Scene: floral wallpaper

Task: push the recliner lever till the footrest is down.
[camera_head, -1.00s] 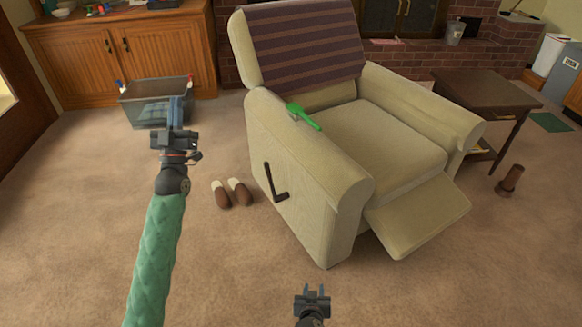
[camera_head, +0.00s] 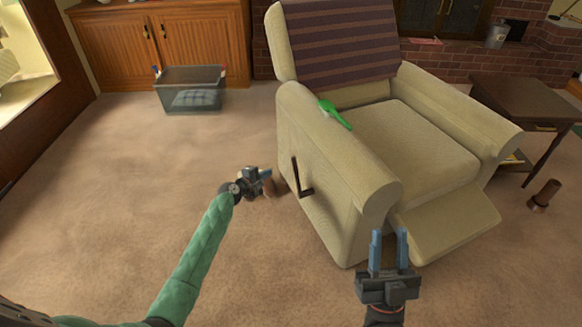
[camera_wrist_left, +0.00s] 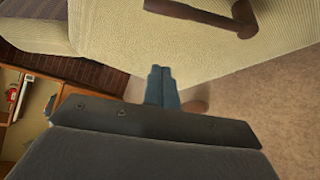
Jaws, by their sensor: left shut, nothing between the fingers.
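The cream recliner (camera_head: 318,190) faces front right, and its footrest (camera_head: 445,222) sticks out, tilted forward. The dark L-shaped lever (camera_head: 297,178) is on the recliner's left side panel. In the left wrist view the lever (camera_wrist_left: 200,15) shows at the top, partly cut off by the frame. My left gripper (camera_head: 270,177) is shut and empty, just left of the lever. In the left wrist view its closed blue fingertips (camera_wrist_left: 161,72) appear apart from the lever. My right gripper (camera_head: 389,234) is open and empty, in front of the recliner near the footrest.
A green object (camera_head: 333,114) lies on the recliner's near armrest. Brown slippers (camera_head: 281,187) are mostly hidden behind my left gripper. A grey bin (camera_head: 190,100) stands by the wooden cabinet. A side table (camera_head: 525,100) stands right of the recliner. Carpet at left is clear.

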